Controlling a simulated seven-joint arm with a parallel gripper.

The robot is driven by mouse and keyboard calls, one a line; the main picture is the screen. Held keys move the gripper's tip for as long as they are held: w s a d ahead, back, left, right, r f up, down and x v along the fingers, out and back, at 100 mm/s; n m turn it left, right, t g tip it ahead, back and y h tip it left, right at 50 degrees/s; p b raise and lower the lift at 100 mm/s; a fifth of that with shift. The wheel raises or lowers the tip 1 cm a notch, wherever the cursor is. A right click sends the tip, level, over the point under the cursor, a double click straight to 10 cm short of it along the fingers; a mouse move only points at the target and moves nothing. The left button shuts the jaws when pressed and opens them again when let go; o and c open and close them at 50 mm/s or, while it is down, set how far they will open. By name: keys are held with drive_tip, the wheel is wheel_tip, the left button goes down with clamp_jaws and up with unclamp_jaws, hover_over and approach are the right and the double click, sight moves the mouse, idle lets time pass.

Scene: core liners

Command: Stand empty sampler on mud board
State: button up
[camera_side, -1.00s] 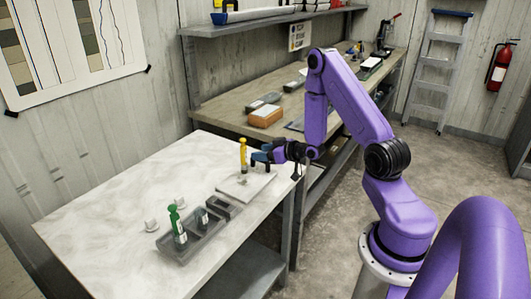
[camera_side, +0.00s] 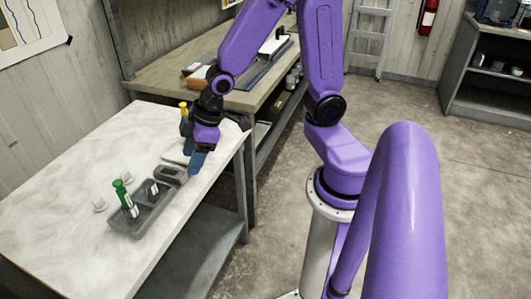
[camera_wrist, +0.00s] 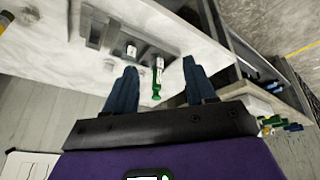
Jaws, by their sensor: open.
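A yellow-topped sampler (camera_side: 183,107) stands upright at the back of the white table, with its lower part hidden behind my gripper. The pale board (camera_side: 175,155) there is mostly hidden by the gripper. A green sampler (camera_side: 122,193) with a white label leans in the dark grey tray (camera_side: 155,223); it also shows in the wrist view (camera_wrist: 157,80). A short dark piece with a white label (camera_side: 153,189) sits beside it in the tray. My gripper (camera_side: 193,166) is open and empty, pointing down above the table's right part. I cannot tell which sampler is empty.
A wooden bench (camera_side: 160,87) stands behind. The table's left part is clear.

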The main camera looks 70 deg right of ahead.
drive_tip(key=s+r+n+g+h, duration=0.1)
drive_tip(key=s+r+n+g, duration=0.1)
drive_tip(key=s, duration=0.7)
drive_tip(key=s+r+n+g+h, duration=0.1)
drive_tip(key=s+r+n+g, duration=0.1)
drive_tip(key=s, duration=0.7)
drive_tip(key=shift+d+r, duration=0.25)
drive_tip(key=shift+r, duration=0.35)
